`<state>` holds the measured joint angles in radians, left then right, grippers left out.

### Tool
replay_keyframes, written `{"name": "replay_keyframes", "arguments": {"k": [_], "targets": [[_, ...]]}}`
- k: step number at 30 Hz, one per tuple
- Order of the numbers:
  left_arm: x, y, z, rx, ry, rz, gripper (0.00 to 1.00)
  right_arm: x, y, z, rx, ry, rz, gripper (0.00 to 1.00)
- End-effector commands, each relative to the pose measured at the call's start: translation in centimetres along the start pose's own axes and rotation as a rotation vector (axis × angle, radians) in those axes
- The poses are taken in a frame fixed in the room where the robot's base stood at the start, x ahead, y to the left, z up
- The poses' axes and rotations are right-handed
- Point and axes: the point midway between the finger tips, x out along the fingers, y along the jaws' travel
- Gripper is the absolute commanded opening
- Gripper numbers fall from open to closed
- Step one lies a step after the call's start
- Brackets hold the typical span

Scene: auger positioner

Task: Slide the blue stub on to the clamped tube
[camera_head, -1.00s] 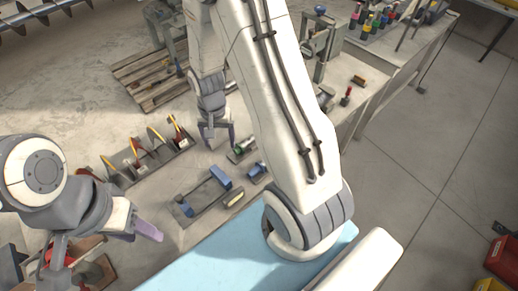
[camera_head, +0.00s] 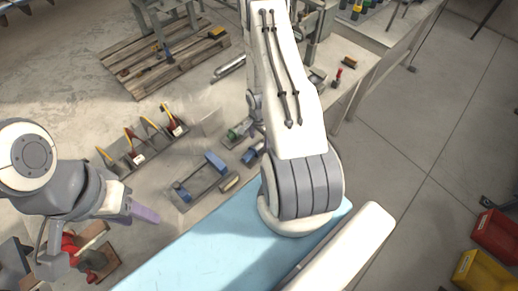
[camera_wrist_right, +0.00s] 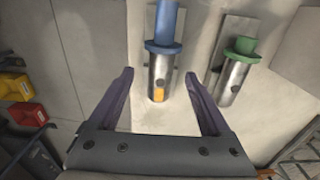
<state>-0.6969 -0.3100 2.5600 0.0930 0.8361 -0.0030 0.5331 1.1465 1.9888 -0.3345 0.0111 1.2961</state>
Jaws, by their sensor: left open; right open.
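In the right wrist view, a blue stub (camera_wrist_right: 166,25) with a wide collar is joined to a bare metal cylinder (camera_wrist_right: 158,72) bearing an orange mark. The stub's upper end is cut off by the frame. My open right gripper (camera_wrist_right: 160,83) has one finger on each side of this cylinder, apparently without touching it. In the head view the right gripper is hidden behind my arm, while a small blue part (camera_head: 252,156) shows beside the arm. My left gripper (camera_head: 142,212) is open and empty at the left. I cannot make out the clamped tube for certain.
A similar green part (camera_wrist_right: 243,46) with a metal cylinder lies to the right in the wrist view. A dark tray with blue blocks (camera_head: 198,185) and a rack (camera_head: 143,147) of tools are in the head view. Red (camera_head: 497,236) and yellow (camera_head: 482,272) bins stand at right.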

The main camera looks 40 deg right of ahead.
Motion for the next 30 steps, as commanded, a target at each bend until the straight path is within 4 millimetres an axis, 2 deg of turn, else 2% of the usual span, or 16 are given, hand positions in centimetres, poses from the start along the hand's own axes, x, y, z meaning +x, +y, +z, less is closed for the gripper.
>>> {"name": "replay_keyframes", "arguments": {"k": [1, 6, 10, 17, 18, 19, 23, 24, 30], "targets": [[1.2, -0.1, 0.1, -0.001, 0.0, 0.0, 0.5, 1.5, -0.1, 0.1, -0.002, -0.001, 0.001, 0.82], [3.1, -0.2, 0.2, -0.005, 0.0, 0.0, 0.5, 3.7, -0.2, 0.2, -0.001, -0.001, 0.001, 0.82], [3.6, -0.3, 0.2, -0.006, 0.0, 0.0, 0.5, 4.3, -0.2, 0.2, -0.001, -0.001, 0.001, 0.82], [3.5, -0.2, 0.2, -0.006, 0.0, 0.0, 0.5, 4.2, -0.2, 0.2, -0.001, -0.001, 0.001, 0.82], [3.5, -0.2, 0.2, -0.006, 0.0, 0.0, 0.5, 4.2, -0.2, 0.2, -0.001, -0.001, 0.001, 0.78], [3.5, -0.2, 0.2, -0.006, 0.0, 0.0, 0.5, 4.2, -0.2, 0.2, -0.001, -0.001, 0.001, 0.67], [3.5, -0.2, 0.2, -0.006, 0.0, 0.0, 0.5, 4.2, -0.2, 0.2, 0.0, -0.001, 0.001, 0.17], [3.5, -0.2, 0.2, -0.006, 0.0, 0.0, 0.5, 4.2, -0.2, 0.2, 0.0, -0.001, 0.001, 0.02], [3.5, -0.2, 0.2, -0.006, 0.0, 0.0, 0.5, 4.2, -0.2, 0.2, 0.0, -0.001, 0.001, 0.0]]}}
